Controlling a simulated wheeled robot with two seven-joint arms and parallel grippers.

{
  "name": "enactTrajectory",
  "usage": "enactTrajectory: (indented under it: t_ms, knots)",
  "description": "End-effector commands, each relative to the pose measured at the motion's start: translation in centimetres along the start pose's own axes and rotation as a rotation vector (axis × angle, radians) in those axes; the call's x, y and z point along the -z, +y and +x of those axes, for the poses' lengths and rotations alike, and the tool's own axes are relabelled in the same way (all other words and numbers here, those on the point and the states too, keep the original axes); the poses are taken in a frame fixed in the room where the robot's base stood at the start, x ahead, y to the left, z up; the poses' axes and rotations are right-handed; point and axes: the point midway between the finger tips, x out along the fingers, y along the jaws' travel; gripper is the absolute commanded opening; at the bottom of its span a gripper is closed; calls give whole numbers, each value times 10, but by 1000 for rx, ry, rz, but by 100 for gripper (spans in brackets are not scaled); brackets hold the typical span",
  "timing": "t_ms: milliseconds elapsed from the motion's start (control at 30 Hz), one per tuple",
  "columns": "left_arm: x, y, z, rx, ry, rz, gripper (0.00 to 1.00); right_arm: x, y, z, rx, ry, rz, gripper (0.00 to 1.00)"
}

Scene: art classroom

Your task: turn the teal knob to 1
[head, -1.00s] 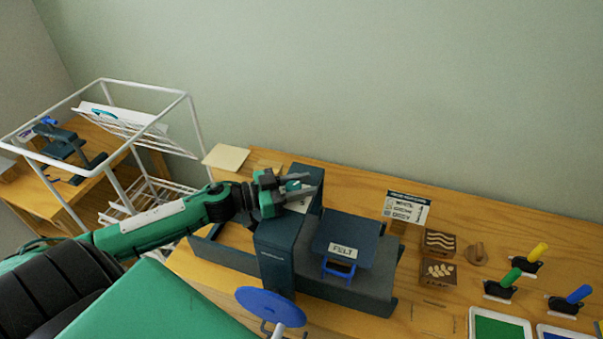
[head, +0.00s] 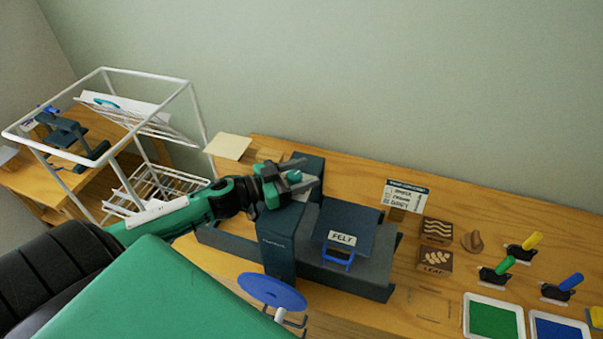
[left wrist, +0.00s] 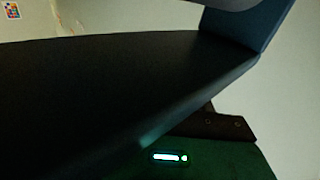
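My left gripper (head: 305,172) is over the top of the dark blue press column (head: 280,243), its fingers apart. A small teal piece, which looks like the teal knob (head: 294,176), shows between the fingers. I cannot tell whether the fingers touch it. The knob's pointer and most of its scale are hidden by the gripper. The left wrist view is mostly filled by a dark surface, and no knob can be made out there. My right gripper is not in view.
Right of the column is a dark platen labelled FELT (head: 345,227). A blue handwheel (head: 272,291) is in front. A small sign (head: 404,195), LEAF block (head: 434,259), ink trays (head: 493,317) and colored handles stand right. A white wire rack (head: 150,110) is left.

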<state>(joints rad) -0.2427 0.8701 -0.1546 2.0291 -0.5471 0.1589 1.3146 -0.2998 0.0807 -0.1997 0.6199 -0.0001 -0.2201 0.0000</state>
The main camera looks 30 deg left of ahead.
Motion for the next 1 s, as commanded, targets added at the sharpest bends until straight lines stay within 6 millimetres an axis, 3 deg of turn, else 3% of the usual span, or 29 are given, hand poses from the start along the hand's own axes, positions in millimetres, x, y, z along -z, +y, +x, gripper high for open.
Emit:
enactTrajectory:
  t_ms: [367, 1000]
  knots:
    - [-3, 0, -7, -1, -3, -1, 56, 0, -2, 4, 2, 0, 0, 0]
    - [-3, 0, -73, 1, -3, -3, 56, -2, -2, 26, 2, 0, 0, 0]
